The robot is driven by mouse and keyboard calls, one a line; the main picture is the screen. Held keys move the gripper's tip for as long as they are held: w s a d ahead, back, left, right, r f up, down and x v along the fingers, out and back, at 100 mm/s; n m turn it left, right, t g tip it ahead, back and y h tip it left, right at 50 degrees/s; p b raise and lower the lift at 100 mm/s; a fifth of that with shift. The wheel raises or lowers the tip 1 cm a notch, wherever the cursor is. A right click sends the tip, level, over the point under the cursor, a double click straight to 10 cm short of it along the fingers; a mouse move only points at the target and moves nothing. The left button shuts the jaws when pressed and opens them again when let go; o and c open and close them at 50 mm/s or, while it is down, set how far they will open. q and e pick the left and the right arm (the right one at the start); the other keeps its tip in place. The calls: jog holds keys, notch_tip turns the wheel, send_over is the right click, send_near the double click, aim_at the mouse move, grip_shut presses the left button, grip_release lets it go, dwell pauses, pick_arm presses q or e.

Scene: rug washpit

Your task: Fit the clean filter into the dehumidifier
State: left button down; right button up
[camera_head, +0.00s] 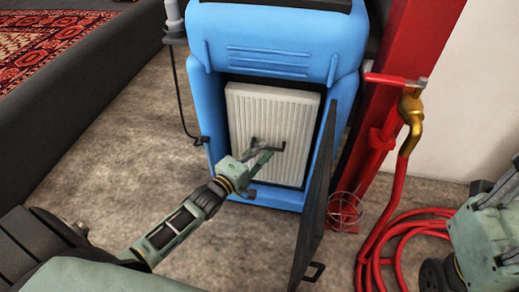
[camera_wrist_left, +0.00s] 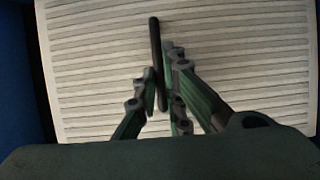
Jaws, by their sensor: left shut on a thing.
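The white pleated filter (camera_head: 262,108) stands slightly tilted in the front opening of the blue dehumidifier (camera_head: 275,45). My left gripper (camera_head: 268,150) is shut on the dark handle at the middle of the filter. In the left wrist view the filter (camera_wrist_left: 90,75) fills most of the picture, and the left fingers (camera_wrist_left: 160,90) close around its dark bar handle (camera_wrist_left: 155,50). The dehumidifier's dark door (camera_head: 318,200) hangs open to the right. Whether the filter is fully seated cannot be told. My right arm shows at the lower right edge; its fingertips are not clearly visible.
A red post (camera_head: 400,80) with a brass tap (camera_head: 411,108) stands right of the dehumidifier. A red hose (camera_head: 400,225) lies coiled on the floor near my right arm. A dark-edged platform with a patterned rug (camera_head: 50,40) is at the upper left.

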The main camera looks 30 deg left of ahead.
pick_arm(q)
jog(key=shift+f, duration=0.1)
jog(key=c, duration=2.3)
grip_release()
jog(key=o, duration=0.5)
jog(key=shift+o, duration=0.2)
jog(key=shift+f, duration=0.15)
jog(key=s+a, duration=0.2)
jog(key=s, duration=0.9)
jog(key=shift+s+r, duration=0.25)
jog(key=shift+s, duration=0.15)
jog(key=shift+a, duration=0.1)
